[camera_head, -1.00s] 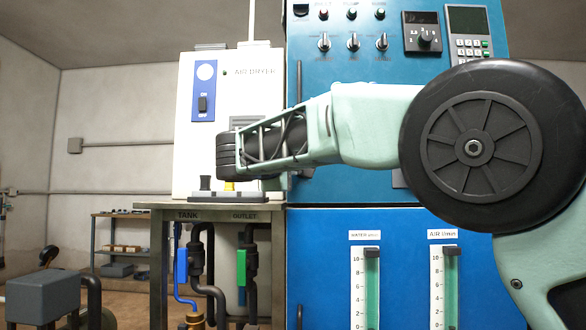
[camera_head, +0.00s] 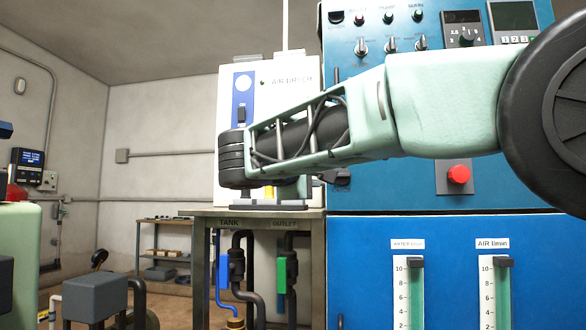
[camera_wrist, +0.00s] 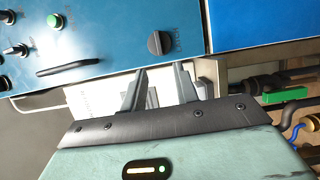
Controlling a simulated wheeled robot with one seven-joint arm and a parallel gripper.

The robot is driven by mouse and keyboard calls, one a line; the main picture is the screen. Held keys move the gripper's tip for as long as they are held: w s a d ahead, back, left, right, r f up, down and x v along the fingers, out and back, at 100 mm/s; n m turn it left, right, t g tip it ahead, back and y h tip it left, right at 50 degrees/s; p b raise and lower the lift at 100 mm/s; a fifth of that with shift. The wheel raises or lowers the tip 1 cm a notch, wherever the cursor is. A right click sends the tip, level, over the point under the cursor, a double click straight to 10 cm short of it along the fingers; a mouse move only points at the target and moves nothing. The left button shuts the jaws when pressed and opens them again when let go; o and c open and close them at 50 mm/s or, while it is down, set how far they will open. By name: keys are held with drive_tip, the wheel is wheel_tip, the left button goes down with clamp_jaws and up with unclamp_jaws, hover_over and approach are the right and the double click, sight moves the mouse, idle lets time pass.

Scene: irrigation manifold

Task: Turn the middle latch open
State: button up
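A dark round knob with a label (camera_wrist: 160,43) is on the upper blue cabinet face in the wrist view, a little beyond my fingertips. It is the most latch-like part in sight; I cannot tell if it is the middle latch. A black bar handle (camera_wrist: 68,65) is on the same face, to the left. My gripper (camera_wrist: 160,73) has its two grey fingers apart, with nothing seen held between them. It appears apart from the knob. In the head view my arm hides most of the area around the gripper.
The white air dryer (camera_head: 226,100) stands on a metal table (camera_head: 262,213) left of the blue cabinet (camera_head: 350,270). Pipes with a blue handle (camera_head: 224,272) and a green handle (camera_head: 282,275) are below. A red button (camera_head: 459,174) is on the cabinet. A grey box (camera_head: 95,297) is at lower left.

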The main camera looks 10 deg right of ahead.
drive_tip(key=v, duration=0.9)
drive_tip(key=s+d+f+n+g+y, duration=0.1)
drive_tip(key=s+d+f+g+y, duration=0.1)
drive_tip(key=f, duration=0.6)
drive_tip(key=s+d+f+n+g+y, duration=0.1)
drive_tip(key=s+f+g+y, duration=0.15)
drive_tip(key=f, duration=0.55)
drive_tip(key=s+d+f+g+y, duration=0.2)
drive_tip(key=f+g, duration=0.1)
drive_tip(key=f, duration=0.5)
drive_tip(key=s+d+f+m+g+y, duration=0.1)
drive_tip(key=s+f+m+g+y, duration=0.15)
drive_tip(key=s+f, duration=0.75)
drive_tip(key=s+d+f+m+g+y, duration=0.3)
drive_tip(key=s+f, duration=0.4)
drive_tip(key=s, duration=0.6)
wheel_tip(320, 180, up, 24)
drive_tip(key=a+p, duration=0.1)
drive_tip(key=p, duration=2.4)
drive_tip(key=shift+a+r+n+g, duration=0.15)
drive_tip(key=shift+n+g, duration=0.25)
drive_tip(key=shift+n, duration=0.05)
